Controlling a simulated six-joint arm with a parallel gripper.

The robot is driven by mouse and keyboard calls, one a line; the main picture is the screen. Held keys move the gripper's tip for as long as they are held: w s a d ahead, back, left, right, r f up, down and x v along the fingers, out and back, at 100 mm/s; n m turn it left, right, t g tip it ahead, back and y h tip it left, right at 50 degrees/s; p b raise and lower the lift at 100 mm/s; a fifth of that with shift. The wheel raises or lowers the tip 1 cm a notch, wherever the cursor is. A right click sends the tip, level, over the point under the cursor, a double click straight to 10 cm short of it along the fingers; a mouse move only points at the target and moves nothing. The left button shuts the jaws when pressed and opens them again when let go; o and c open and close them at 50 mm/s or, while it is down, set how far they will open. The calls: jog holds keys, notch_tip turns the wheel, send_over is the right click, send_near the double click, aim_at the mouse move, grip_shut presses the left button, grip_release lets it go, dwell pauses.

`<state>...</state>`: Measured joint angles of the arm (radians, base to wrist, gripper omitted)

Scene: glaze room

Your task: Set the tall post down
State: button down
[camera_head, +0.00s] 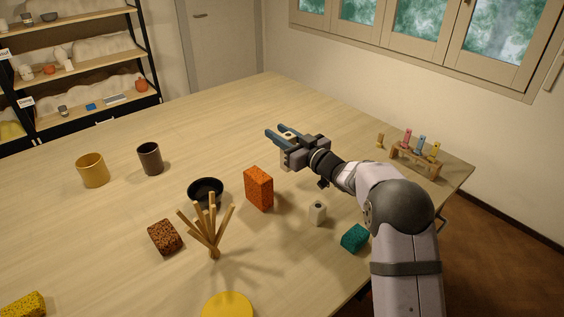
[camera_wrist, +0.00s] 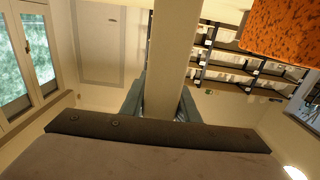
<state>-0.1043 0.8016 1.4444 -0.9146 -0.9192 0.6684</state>
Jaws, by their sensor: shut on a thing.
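The tall post (camera_head: 287,160) is a cream block with a dark hole in its top. My gripper (camera_head: 277,131), with blue-grey fingers, is shut on it near its upper end, over the right half of the table. In the wrist view the post (camera_wrist: 172,55) runs upright between the two fingers (camera_wrist: 162,104). The gripper and wrist hide part of the post in the head view. I cannot tell whether its lower end touches the table.
An orange block (camera_head: 259,188), a short white post (camera_head: 317,212) and a black bowl (camera_head: 206,190) stand nearby. Sticks (camera_head: 213,235) fan upward in front. A wooden rack (camera_head: 416,160) with coloured pieces stands at the right. The table (camera_head: 235,118) behind my gripper is clear.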

notch_tip(320, 180, down, 7)
jog(key=p, duration=0.1)
dwell(0.6)
jog(key=shift+f, duration=0.2)
jog(key=c, duration=1.4)
grip_release()
jog(key=shift+o, duration=0.2)
jog(key=shift+r, duration=0.1)
jog(key=b+v, duration=0.2)
jog(key=v, duration=0.5)
jog(key=shift+s+d, duration=0.25)
